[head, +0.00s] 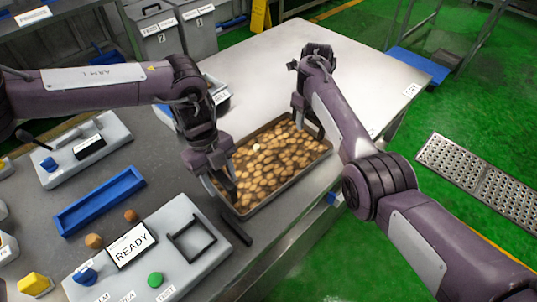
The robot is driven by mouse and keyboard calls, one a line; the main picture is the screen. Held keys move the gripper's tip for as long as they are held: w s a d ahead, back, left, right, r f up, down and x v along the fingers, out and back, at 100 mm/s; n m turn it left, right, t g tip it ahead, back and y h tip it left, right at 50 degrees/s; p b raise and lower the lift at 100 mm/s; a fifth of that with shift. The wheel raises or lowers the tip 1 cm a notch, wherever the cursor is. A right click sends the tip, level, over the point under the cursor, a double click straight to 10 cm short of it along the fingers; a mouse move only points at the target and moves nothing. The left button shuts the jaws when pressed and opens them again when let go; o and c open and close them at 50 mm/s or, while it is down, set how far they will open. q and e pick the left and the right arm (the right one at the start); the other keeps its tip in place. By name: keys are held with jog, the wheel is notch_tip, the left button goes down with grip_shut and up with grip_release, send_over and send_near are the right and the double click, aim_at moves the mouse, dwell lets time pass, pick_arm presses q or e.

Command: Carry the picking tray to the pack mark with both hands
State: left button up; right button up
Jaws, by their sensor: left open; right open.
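The picking tray (290,184) is a dark, shallow rectangular tray full of small brown-tan rounded pieces. It rests on the worktop near the front edge in the head view. My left gripper (229,192) is open at the tray's left end, with its fingers pointing down by the rim. My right gripper (299,118) is open at the tray's far right side, close to the rim; its arm covers part of that corner. I cannot tell whether either gripper touches the tray. I cannot make out a pack mark.
A control panel with a READY display (131,244) stands at the front left, with a dark bar (236,229) nearby. A blue channel (99,201) and two brown balls lie left of the tray. The pale tabletop (262,72) behind the tray is mostly clear. Grey bins (157,32) stand behind.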

pick_arm(q)
jog(key=shift+f, duration=0.35)
pick_arm(e)
jog(key=shift+w+f, duration=0.1)
jog(key=shift+f, duration=0.3)
pick_arm(q)
jog(key=shift+c, duration=0.5)
pick_arm(e)
jog(key=shift+c, duration=0.5)
pick_arm(q)
grip_shut()
pick_arm(e)
grip_shut()
pick_arm(q)
jog(key=shift+r, duration=0.1)
pick_arm(e)
jog(key=shift+r, duration=0.15)
